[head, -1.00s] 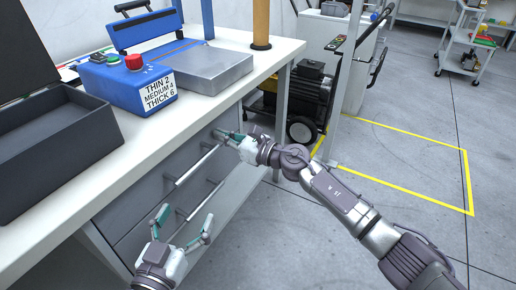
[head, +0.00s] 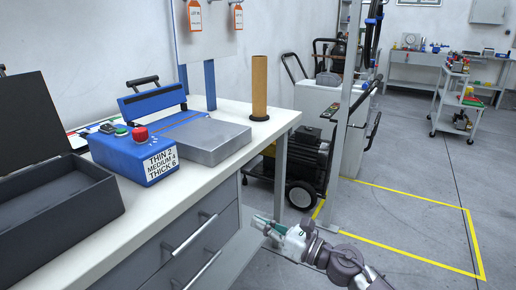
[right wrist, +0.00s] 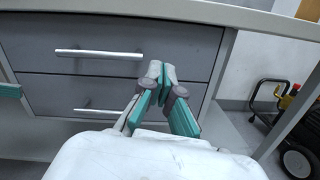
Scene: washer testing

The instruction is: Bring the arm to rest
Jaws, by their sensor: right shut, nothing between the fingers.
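My right gripper (head: 262,222) is low at the right end of the workbench in the head view, in front of the drawers. In the right wrist view its fingertips (right wrist: 160,70) meet, shut and empty. Behind them are two grey drawers, the upper drawer (right wrist: 120,40) and the lower drawer (right wrist: 60,92), both closed, with bar handles. The fingers look apart from the handles. A piece of teal at the left edge of the right wrist view may be a finger of my left gripper. My left gripper is not in the head view.
On the workbench (head: 215,180) stand a blue labelled device (head: 130,155) with a red button, a metal plate unit (head: 210,140), a dark open box (head: 60,200) and a brown column (head: 259,85). A wheeled black machine (head: 300,160) stands beyond.

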